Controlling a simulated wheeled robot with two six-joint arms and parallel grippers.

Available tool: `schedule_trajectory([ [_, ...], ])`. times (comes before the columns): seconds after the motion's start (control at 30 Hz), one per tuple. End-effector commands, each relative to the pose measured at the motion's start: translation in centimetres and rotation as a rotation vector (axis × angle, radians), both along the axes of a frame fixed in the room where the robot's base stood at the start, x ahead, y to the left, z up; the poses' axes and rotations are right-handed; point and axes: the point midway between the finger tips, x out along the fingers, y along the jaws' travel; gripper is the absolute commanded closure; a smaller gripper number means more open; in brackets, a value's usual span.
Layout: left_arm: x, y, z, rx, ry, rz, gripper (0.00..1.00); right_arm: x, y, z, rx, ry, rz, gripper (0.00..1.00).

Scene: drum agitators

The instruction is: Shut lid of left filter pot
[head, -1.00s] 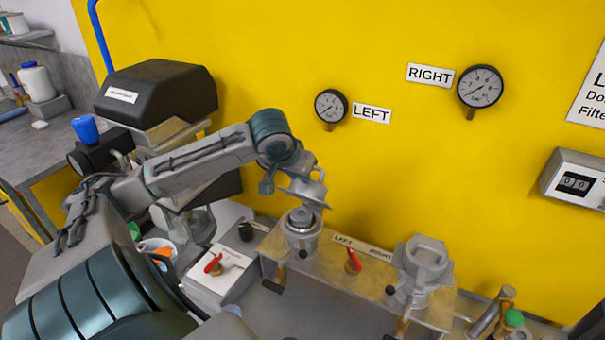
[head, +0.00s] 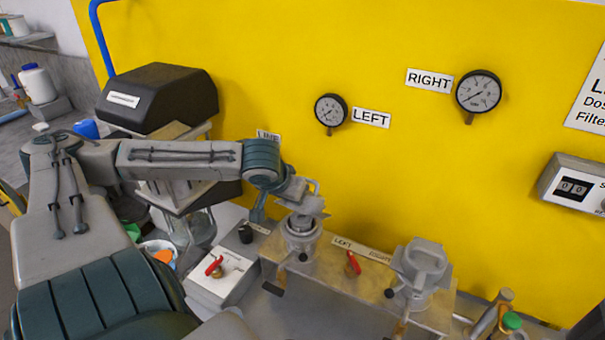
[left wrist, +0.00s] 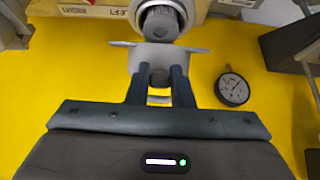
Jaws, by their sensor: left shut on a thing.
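The left filter pot (head: 300,240) stands on the metal bench, its open round mouth still partly showing. Its grey lid (head: 311,205) is tilted up at the back of the mouth, not flat on it. My left gripper (head: 300,190) is at the lid from behind and above. In the left wrist view both dark fingers (left wrist: 161,88) are shut on the lid's handle (left wrist: 159,99); the lid plate (left wrist: 157,57) lies between the fingers and the pot (left wrist: 160,22). My right gripper is in neither view.
The yellow wall with the left gauge (head: 330,110) is close behind.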

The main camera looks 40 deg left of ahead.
Motion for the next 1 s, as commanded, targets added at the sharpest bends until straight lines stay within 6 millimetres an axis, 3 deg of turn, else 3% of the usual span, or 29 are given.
schedule_trajectory([
  [0.37,-0.4,-0.1,-0.7,0.003,0.003,-0.002,0.89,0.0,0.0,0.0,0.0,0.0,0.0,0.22],
  [1.0,-3.6,-1.2,-7.1,-0.003,0.002,0.0,0.89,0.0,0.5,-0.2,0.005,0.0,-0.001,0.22],
])
